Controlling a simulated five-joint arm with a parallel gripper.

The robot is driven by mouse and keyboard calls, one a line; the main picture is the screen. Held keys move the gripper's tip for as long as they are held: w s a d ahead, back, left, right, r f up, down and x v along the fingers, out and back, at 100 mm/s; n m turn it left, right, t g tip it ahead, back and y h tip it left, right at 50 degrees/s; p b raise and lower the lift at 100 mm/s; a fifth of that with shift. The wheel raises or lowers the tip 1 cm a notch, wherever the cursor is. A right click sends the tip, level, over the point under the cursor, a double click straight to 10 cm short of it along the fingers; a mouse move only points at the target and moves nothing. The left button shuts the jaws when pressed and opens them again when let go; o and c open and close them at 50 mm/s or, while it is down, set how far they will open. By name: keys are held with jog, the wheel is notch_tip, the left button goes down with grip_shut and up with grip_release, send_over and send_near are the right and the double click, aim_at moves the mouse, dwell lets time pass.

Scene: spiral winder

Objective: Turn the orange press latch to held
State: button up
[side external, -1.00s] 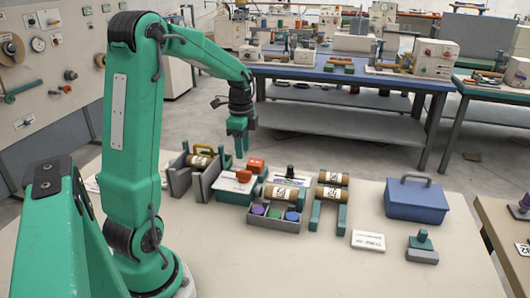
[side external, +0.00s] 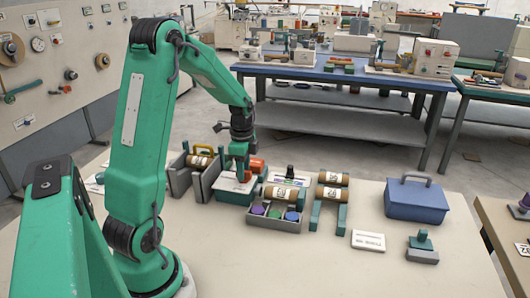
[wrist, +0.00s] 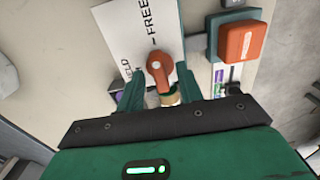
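The orange press latch (wrist: 159,68) is a small lever on a white plate (wrist: 128,30) in the wrist view. The plate reads FREE above the latch and, partly hidden, HELD to its left. The lever lies roughly upright in that picture, not turned sideways toward HELD. My gripper (wrist: 159,88) is open, with one teal finger on each side of the latch; contact is not clear. In the side view my gripper (side external: 238,178) is low over the white-topped teal press box (side external: 232,188) and hides the latch.
An orange block-shaped button (wrist: 241,42) stands close to the right; it also shows in the side view (side external: 257,165). A grey tray (side external: 274,224) with coloured round pieces is in front. Labelled rolls (side external: 279,193) and a blue toolbox (side external: 417,199) stand to the right.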

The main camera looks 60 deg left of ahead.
jog(key=shift+c, duration=0.5)
grip_shut()
jog(key=shift+n, duration=0.4)
jog(key=n, duration=0.8)
jog(key=shift+n, duration=0.4)
jog(key=n, duration=0.4)
jog(key=shift+n, duration=2.2)
